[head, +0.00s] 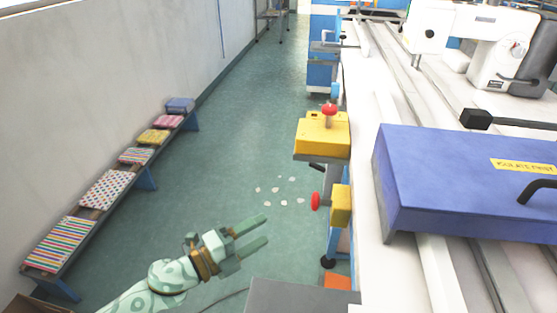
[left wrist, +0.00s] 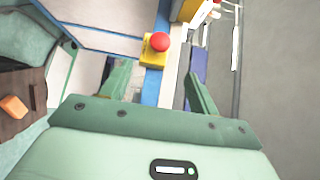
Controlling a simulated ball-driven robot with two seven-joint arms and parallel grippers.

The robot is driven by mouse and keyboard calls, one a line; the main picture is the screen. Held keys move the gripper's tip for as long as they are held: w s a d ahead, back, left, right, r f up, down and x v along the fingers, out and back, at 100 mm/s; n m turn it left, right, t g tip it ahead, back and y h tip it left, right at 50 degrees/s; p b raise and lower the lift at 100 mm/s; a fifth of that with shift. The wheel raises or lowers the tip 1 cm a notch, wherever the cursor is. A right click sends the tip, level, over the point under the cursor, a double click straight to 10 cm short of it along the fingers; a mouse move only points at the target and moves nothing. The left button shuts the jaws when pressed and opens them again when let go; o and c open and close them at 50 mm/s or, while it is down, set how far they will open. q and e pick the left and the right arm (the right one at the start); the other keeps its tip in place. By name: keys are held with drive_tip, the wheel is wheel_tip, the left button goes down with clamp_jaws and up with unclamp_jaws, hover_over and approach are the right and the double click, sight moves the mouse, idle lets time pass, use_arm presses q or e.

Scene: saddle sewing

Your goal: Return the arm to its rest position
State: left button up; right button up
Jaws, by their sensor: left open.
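My left arm comes in from the bottom left in the head view. Its gripper (head: 258,234) is open and empty, over the floor in front of the workbench. In the left wrist view its two green fingers (left wrist: 155,88) stand apart with nothing between them. My right gripper is not in view.
The workbench (head: 385,275) on the right carries a blue-purple box (head: 440,180) and a white sewing machine (head: 475,40). A yellow block (head: 322,138) with red knobs juts from its edge. A bench with colourful cushions (head: 105,188) lines the left wall. The floor between is mostly clear.

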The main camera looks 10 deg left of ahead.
use_arm(q)
drive_tip(key=w+a+f+n+t+y, duration=0.1)
drive_tip(key=w+a+f+n+y, duration=0.2)
drive_tip(key=a+f+n+y, duration=0.35)
drive_tip(key=s+a+f+n+g+y+p, duration=0.3)
drive_tip(key=s+a+f+n, duration=0.4)
drive_tip(key=f, duration=0.5)
drive_tip(key=s+a+f+n+g+y+p, duration=0.35)
drive_tip(key=s+a+f, duration=0.25)
drive_tip(key=s+f, duration=0.45)
drive_tip(key=s+f+n+g+p, duration=0.1)
drive_tip(key=s+f+n+g, duration=0.4)
drive_tip(key=s, duration=0.9)
drive_tip(key=s+d+g+p, duration=0.1)
drive_tip(key=s+d+p, duration=0.1)
drive_tip(key=s, duration=1)
drive_tip(key=s+d+n+g+p, duration=0.1)
drive_tip(key=s+d, duration=0.3)
drive_tip(key=s, duration=0.9)
drive_tip(key=shift+s+f+p, duration=0.15)
drive_tip(key=shift+f+p, duration=0.2)
drive_tip(key=shift+p, duration=0.3)
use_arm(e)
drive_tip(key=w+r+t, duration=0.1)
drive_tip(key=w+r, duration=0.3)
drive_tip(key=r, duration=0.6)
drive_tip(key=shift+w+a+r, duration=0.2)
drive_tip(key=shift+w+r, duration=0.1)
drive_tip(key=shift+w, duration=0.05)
